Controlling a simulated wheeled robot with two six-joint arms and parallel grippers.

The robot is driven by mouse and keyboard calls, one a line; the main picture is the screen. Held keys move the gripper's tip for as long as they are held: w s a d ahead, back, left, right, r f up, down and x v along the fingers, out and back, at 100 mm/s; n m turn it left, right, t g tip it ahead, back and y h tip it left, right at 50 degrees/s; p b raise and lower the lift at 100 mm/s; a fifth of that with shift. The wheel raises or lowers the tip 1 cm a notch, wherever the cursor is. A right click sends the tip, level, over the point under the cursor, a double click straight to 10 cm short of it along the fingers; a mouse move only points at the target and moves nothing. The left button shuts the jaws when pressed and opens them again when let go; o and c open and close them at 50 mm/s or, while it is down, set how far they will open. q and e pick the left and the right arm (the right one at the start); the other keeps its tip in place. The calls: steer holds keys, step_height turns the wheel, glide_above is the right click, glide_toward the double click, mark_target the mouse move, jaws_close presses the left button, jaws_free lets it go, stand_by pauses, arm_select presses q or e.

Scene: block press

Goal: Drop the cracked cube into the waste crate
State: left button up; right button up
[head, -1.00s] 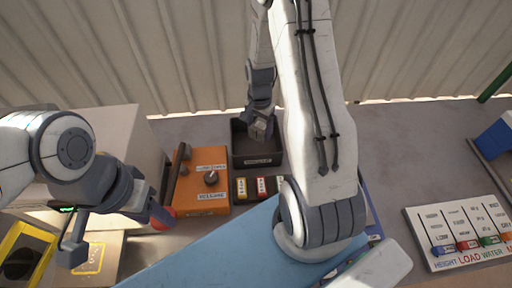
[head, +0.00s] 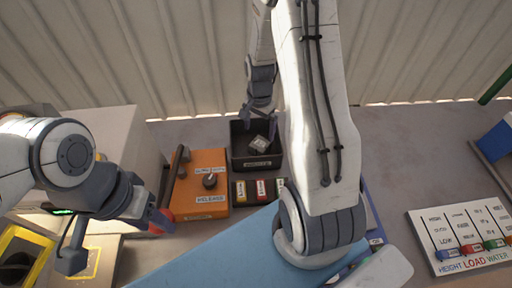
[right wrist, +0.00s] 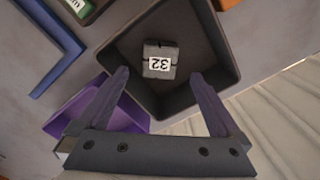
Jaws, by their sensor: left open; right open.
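The grey cube (head: 259,144) lies in the dark waste crate (head: 257,163), tilted against the picture's edges. In the right wrist view the cube (right wrist: 160,60) shows a label reading 32 and a dark line across it; it rests on the crate floor. My right gripper (head: 260,112) is open and empty above the crate, its fingers apart from the cube. It also shows in the right wrist view (right wrist: 160,80), fingers spread wide over the crate's near side. My left gripper (head: 115,240) is open and empty at the lower left.
An orange panel (head: 202,190) with a knob and lever stands left of the crate. A purple bin (right wrist: 118,112) adjoins the crate. A slider board (head: 465,235) lies at the right.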

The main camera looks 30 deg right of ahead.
step_height(320, 180, up, 8)
steer(key=b, duration=0.1)
stand_by(0.4)
steer(key=s+a+r+n, duration=0.25)
steer(key=a+n, duration=0.25)
steer(key=a, duration=0.3)
steer(key=s+a+r+n, duration=0.2)
steer(key=s+a+n, duration=0.2)
steer(key=a, duration=0.5)
steer(key=s+a+n, duration=0.4)
steer(key=s+n, duration=0.1)
steer(key=s, duration=0.2)
steer(key=s+a+r+n+y+b, duration=0.1)
steer(key=s+a+n, duration=0.3)
steer(key=s+n, duration=0.2)
steer(key=shift+s+r+n+b, duration=0.3)
steer(key=shift+s, duration=0.4)
